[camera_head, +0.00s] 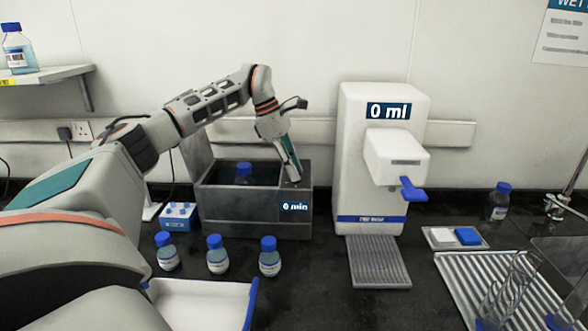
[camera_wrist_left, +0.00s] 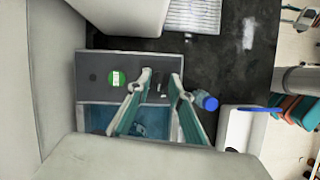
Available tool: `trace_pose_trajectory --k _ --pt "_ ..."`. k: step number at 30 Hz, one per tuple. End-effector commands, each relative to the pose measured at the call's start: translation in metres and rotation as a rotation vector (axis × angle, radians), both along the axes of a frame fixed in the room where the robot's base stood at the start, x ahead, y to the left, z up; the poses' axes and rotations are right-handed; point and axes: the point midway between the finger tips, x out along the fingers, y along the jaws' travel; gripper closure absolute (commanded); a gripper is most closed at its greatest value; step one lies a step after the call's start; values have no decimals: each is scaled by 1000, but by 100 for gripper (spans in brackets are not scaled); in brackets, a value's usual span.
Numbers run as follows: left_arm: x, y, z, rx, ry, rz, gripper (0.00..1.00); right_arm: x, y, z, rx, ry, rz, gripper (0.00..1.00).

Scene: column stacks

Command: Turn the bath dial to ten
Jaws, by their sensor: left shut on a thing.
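The grey water bath (camera_head: 240,222) stands on the dark bench, its front display (camera_head: 295,206) reading "0 min". My left gripper (camera_head: 293,180) reaches down onto the bath's right end. In the left wrist view the left gripper (camera_wrist_left: 160,78) has its fingertips either side of a small dark piece with a pale mark, which I take to be the dial (camera_wrist_left: 158,90). It is shut on that piece, though the fingers partly hide it. A green disc (camera_wrist_left: 117,79) with a pale label lies on the bath's grey top, apart from the fingers. My right gripper is not in view.
A blue-capped bottle (camera_head: 243,174) stands in the bath. Several bottles (camera_head: 218,255) stand in front, behind a white tray (camera_head: 200,300). A white dispenser (camera_head: 370,190) reading "0 ml" stands close to the right.

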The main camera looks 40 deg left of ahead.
Motion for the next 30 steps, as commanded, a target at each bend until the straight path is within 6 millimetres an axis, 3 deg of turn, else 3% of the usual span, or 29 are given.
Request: trace_pose_trajectory --k 18,30 --pt "4 1 0 2 3 -538 100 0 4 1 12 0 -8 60" --pt "4 2 -1 4 2 -707 100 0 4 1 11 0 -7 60"
